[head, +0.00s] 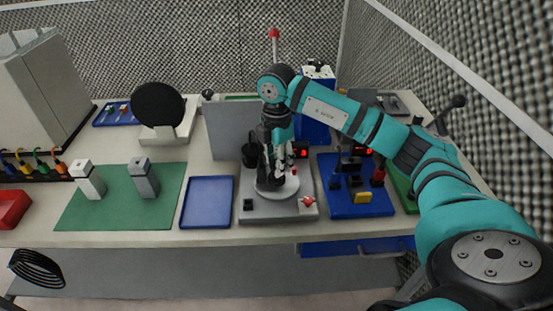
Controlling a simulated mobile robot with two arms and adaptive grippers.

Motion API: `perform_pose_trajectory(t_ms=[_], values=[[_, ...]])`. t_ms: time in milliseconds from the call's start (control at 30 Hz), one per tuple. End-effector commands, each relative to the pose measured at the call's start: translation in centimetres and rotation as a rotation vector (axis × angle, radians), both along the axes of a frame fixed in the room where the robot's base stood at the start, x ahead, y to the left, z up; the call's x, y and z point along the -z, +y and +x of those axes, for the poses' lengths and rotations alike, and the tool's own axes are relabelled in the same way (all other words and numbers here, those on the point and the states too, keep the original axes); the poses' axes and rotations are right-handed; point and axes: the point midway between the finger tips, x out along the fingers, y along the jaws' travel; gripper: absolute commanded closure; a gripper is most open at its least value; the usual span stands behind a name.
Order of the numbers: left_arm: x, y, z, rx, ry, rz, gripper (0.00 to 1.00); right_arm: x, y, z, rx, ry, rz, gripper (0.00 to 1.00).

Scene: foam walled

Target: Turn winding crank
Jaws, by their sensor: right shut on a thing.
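A grey winding unit (255,214) stands at the middle front of the table. It has a pale round disc (277,188) on top, a black button and a red knob (307,201) at its front corners. My right arm reaches in from the right, and its gripper (273,172) points down over the disc. The right gripper is shut on what seems to be the winding crank's handle, mostly hidden by the dark fingers. A small dark cylinder (250,155) shows just left of the gripper. My left gripper is not in view.
A blue tray (207,203) lies left of the unit, and a blue board (362,203) with small parts lies right. A green mat (113,211) bears two grey blocks. A blue box (316,122) stands behind my arm. A foam wall closes off the right.

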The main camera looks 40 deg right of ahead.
Motion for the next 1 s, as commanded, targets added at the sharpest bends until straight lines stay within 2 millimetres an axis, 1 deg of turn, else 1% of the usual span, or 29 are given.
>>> perform_pose_trajectory(t_ms=[33,1000], values=[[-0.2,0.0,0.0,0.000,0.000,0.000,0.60,-0.5,-0.2,0.3,0.028,-0.012,-0.001,0.95],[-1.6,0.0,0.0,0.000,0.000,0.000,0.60,-0.5,-0.2,0.2,0.513,-0.011,0.001,0.95]])
